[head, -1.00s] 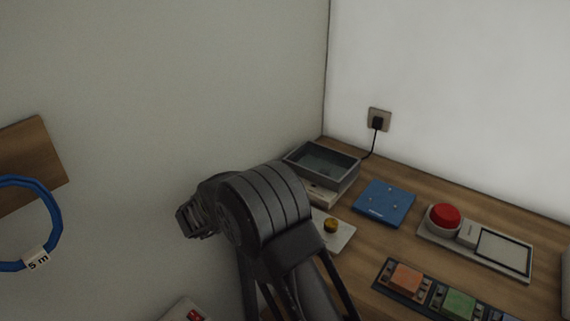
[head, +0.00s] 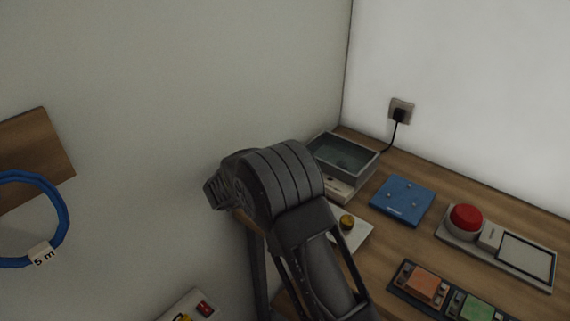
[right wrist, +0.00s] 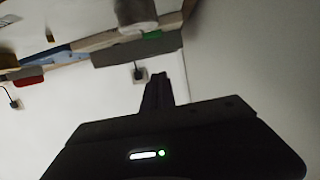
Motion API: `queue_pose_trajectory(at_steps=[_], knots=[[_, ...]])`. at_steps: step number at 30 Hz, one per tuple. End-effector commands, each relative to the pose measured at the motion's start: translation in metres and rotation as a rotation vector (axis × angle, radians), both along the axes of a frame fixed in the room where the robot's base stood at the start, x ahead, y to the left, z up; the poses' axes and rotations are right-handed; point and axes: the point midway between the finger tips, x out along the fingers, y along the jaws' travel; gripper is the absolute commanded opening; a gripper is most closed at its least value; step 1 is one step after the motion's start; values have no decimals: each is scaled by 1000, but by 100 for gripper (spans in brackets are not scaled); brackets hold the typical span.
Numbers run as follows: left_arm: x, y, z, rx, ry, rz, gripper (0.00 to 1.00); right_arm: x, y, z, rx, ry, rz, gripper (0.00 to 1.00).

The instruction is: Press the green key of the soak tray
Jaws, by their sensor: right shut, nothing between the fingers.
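The soak tray, a grey open basin (head: 317,143) on a pale base (head: 344,189), stands at the back corner of the wooden bench in the head view. My right arm covers part of its left side. No green key shows on it there. In the right wrist view, which looks upside down, a grey box that seems to be the tray (right wrist: 140,50) has a small green patch, likely the key (right wrist: 155,35). My right gripper (right wrist: 160,80) is shut and empty, apart from the tray in that picture. Its fingertips are not clear in the head view. My left gripper is not in view.
A blue plate (head: 402,201), a red push button (head: 466,218) and a panel with orange (head: 424,285) and green blocks (head: 478,310) lie to the right. A yellow knob (head: 347,222) is on a plate beside my arm. A wall socket (head: 401,109) holds a black plug.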

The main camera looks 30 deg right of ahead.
Motion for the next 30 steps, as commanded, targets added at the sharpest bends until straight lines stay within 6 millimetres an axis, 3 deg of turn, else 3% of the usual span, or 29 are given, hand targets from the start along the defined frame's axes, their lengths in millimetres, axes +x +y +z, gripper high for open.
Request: queue_pose_trajectory(at_steps=[10,18,30], knots=[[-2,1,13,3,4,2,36,18,-66,-15,-1,1,-2,0],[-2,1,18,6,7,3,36,19,-64,-50,-1,0,1,0],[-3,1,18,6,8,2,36,18,-63,-56,1,-2,0,0]])
